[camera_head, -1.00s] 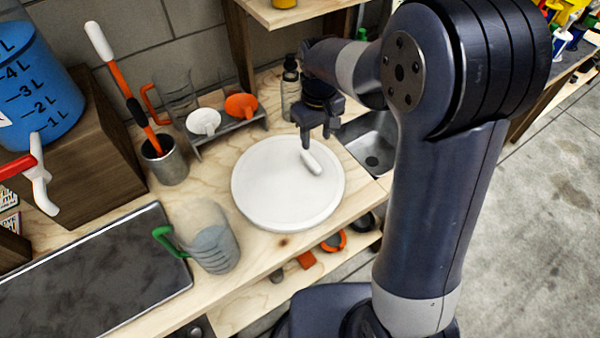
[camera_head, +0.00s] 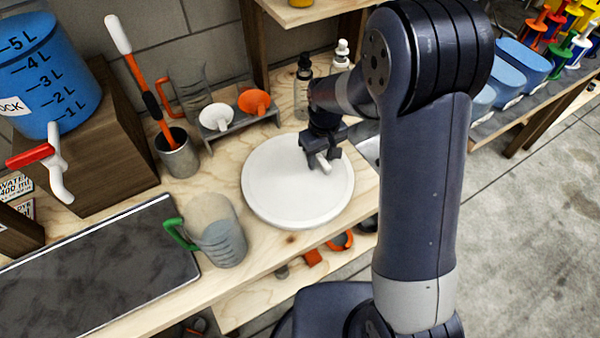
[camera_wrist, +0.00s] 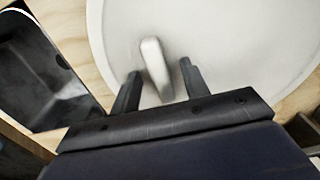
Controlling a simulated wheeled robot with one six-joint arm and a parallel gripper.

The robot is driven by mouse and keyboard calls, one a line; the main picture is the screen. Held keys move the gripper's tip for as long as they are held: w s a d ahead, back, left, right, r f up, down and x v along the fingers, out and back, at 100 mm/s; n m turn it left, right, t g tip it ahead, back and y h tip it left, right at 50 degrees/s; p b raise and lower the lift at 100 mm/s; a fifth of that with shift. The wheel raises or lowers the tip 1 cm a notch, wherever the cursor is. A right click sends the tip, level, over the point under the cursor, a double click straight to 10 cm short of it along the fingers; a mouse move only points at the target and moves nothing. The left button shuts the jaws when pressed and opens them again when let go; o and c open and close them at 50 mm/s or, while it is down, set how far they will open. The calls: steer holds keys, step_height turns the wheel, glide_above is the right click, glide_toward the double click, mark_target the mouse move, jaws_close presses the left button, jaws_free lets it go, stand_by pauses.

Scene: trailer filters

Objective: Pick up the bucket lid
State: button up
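The bucket lid (camera_head: 280,200) is a round white disc lying flat on the wooden bench, with a raised bar handle (camera_head: 322,163) on top. In the wrist view the lid (camera_wrist: 240,50) fills most of the picture, and its handle (camera_wrist: 156,68) stands between the two fingers. My gripper (camera_head: 320,165) is low over the lid at the handle. In the wrist view my gripper (camera_wrist: 160,80) is open, with a gap on each side of the handle. The lower part of the handle is partly hidden in the head view.
A jug with a green handle (camera_head: 220,240) stands close in front of the lid. A rack with white and orange funnels (camera_head: 240,125) and a bottle (camera_head: 303,88) stand behind. A sink (camera_wrist: 45,75) lies beside the lid. A blue bucket (camera_head: 45,75) sits on a wooden box.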

jaws_close()
stand_by(0.4)
